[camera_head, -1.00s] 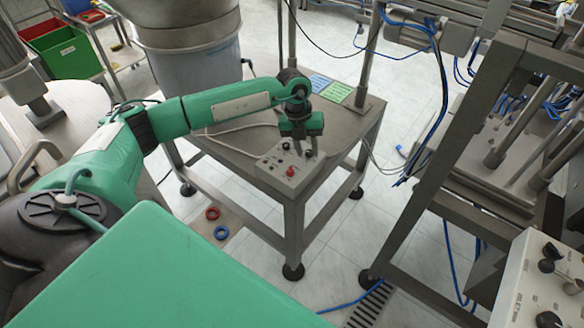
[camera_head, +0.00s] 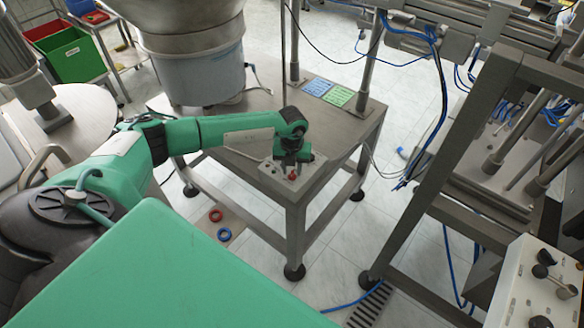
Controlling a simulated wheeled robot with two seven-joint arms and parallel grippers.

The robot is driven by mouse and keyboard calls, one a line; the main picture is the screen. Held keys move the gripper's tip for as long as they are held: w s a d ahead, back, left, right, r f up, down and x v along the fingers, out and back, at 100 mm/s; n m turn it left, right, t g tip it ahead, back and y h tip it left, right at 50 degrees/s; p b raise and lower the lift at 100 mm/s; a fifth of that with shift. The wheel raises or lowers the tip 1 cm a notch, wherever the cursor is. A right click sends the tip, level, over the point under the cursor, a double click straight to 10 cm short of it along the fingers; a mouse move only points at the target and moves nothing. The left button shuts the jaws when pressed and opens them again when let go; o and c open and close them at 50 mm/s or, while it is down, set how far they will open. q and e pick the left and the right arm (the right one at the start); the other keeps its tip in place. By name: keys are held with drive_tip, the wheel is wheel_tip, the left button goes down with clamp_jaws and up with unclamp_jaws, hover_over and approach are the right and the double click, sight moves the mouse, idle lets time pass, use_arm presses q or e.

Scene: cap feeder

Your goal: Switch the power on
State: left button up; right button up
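A light grey control box (camera_head: 272,181) sits on the near corner of a metal table. A red button (camera_head: 292,177) shows on its top towards the near right, and small dark controls show on its left part. My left gripper (camera_head: 291,163) is over the box, just behind the red button, and hides the back of its top. Its fingers are foreshortened under the wrist, so I cannot tell whether they are open or touch a control. My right gripper is not in view.
The metal table (camera_head: 235,160) carries a blue and a green label (camera_head: 340,96) at its back right. A large hopper (camera_head: 200,75) stands behind my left arm. A metal frame and a second panel (camera_head: 545,285) with knobs are at the right.

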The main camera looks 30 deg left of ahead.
use_arm(q)
drive_tip(key=shift+f, duration=0.55)
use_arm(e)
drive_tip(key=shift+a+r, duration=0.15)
use_arm(q)
clamp_jaws()
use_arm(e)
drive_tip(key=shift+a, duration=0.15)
